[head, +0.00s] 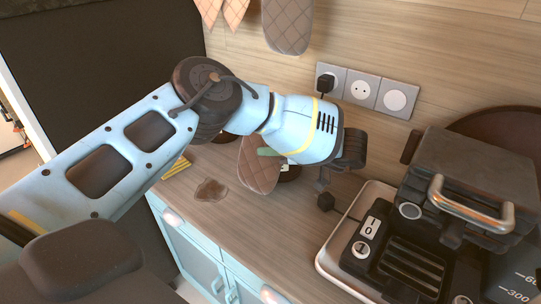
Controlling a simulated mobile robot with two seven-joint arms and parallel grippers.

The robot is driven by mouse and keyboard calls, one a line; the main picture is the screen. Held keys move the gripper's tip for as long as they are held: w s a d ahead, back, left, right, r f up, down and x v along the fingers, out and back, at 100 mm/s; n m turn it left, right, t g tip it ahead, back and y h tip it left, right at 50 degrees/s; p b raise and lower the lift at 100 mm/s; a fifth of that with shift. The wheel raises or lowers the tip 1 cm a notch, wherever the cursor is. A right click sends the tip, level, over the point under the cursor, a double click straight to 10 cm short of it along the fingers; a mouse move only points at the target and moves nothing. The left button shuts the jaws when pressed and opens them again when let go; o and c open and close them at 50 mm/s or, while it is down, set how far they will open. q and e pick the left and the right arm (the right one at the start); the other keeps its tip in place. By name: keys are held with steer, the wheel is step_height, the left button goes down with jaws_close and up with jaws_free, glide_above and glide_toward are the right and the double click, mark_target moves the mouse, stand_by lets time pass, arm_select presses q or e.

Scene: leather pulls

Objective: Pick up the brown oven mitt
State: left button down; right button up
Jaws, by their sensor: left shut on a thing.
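A brown quilted oven mitt (258,172) shows below and behind my left wrist, over the wooden counter. Its right part is hidden by the wrist. My left gripper (324,191) reaches across from the left, to the right of the visible part of the mitt. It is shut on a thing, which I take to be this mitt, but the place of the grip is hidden. Another brown quilted mitt (288,27) hangs on the wooden wall at the top. My right gripper is not in view.
A black-and-metal appliance (470,185) stands on the right, close to the gripper. Wall sockets (362,88) with a black plug are behind the gripper. A brown puddle-like patch (210,192) and a yellow striped item (177,168) lie on the counter (235,215), whose front is fairly clear.

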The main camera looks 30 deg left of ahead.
arm_select(q)
step_height(320, 180, up, 2)
steer(key=shift+s+a+r+p, duration=0.15)
steer(key=shift+s+p, duration=0.15)
steer(key=shift+s, duration=0.3)
steer(key=shift+s+r+p, duration=0.15)
steer(key=shift+s+p, duration=0.15)
steer(key=shift+s, duration=0.3)
steer(key=s+a+p, duration=0.1)
steer(key=s+p, duration=0.2)
steer(key=s, duration=1)
steer(key=shift+s+a+r, duration=0.25)
steer(key=shift+a+r, duration=0.05)
steer(key=shift+a, duration=0.1)
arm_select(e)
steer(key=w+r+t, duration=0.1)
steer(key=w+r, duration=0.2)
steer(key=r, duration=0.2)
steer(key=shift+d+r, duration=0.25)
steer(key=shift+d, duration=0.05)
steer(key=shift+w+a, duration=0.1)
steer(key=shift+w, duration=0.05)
